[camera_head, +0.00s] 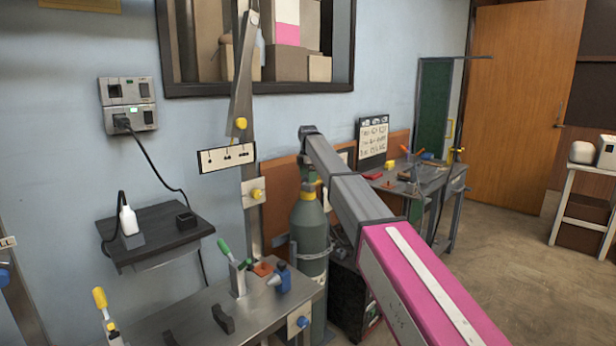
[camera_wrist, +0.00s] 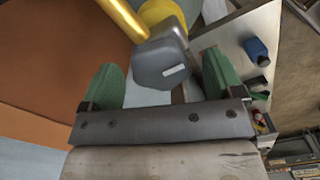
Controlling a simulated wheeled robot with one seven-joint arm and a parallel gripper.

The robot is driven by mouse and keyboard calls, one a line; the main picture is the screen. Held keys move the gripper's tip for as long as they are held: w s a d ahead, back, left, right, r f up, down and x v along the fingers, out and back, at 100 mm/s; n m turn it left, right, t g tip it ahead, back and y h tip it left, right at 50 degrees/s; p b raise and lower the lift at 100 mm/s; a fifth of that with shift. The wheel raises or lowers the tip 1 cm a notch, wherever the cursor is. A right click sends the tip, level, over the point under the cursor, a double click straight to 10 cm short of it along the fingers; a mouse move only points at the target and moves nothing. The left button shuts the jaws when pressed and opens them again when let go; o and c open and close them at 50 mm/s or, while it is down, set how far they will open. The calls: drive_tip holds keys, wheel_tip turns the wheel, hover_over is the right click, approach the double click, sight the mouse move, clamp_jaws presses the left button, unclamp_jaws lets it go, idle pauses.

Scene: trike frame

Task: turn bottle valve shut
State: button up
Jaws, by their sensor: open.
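The gas bottle (camera_head: 309,232), grey-green with a yellow collar (camera_head: 308,190), stands upright by the wall in the head view. Its valve at the top is hidden there behind my arm's end. In the wrist view, a grey faceted valve knob (camera_wrist: 160,62) with a pale mark sits in front of a yellow part (camera_wrist: 158,12). My gripper (camera_wrist: 161,76) is open, with one green finger pad on each side of the knob. A gap shows between the left pad and the knob; the right pad is closer. I cannot tell how deep the knob lies between the pads.
A yellow pipe (camera_wrist: 122,18) runs up left of the knob in the wrist view. A metal workbench (camera_head: 190,308) with tools, including a blue bottle (camera_head: 279,279), stands in front of the gas bottle. Another bench (camera_head: 430,180) is behind at right. The floor at right is open.

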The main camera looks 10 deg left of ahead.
drive_tip(key=c, duration=0.9)
